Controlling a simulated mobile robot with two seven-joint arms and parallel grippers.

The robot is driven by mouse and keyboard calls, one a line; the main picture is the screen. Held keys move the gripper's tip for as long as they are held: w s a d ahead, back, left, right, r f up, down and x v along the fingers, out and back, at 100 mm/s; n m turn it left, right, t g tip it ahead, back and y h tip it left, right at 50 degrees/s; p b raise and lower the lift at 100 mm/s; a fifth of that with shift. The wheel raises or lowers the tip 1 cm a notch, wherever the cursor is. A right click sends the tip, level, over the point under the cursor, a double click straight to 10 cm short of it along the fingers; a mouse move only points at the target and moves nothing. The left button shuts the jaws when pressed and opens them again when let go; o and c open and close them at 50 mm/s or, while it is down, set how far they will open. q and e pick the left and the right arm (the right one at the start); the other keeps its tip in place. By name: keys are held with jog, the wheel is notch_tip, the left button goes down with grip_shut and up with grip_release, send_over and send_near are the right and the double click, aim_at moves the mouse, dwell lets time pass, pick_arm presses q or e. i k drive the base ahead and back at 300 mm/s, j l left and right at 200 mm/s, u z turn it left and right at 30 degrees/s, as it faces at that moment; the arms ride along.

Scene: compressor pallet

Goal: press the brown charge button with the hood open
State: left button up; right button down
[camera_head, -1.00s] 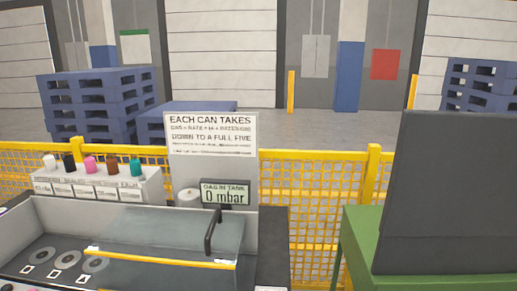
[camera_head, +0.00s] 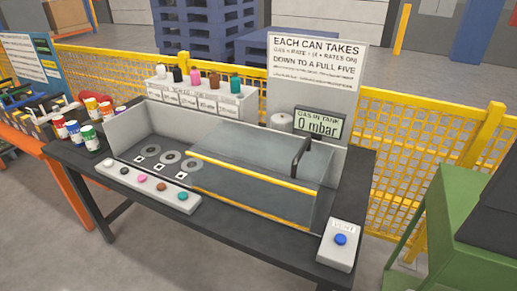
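The brown charge button (camera_head: 161,187) sits on a pale sloped panel (camera_head: 128,192) along the bench's front left, between a pink button (camera_head: 142,179) and a teal button (camera_head: 183,196). A grey trough (camera_head: 290,215) stands behind the panel, with round seats (camera_head: 169,157) bare at its left. A clear hood with yellow edges (camera_head: 265,176) and a black handle (camera_head: 299,155) shows at the trough's right part; I cannot tell surely how far it is open. The tank display (camera_head: 318,124) reads 0 mbar. Neither gripper is in view.
Colored cans (camera_head: 90,137) stand at the bench's left end. A rack of colored bottles (camera_head: 205,98) is behind the trough. A box with a blue button (camera_head: 340,239) is at the right front. A green stand (camera_head: 455,220) is right of the bench, with floor between.

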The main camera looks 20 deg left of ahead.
aim_at(162, 186)
jog(key=u, duration=1.5)
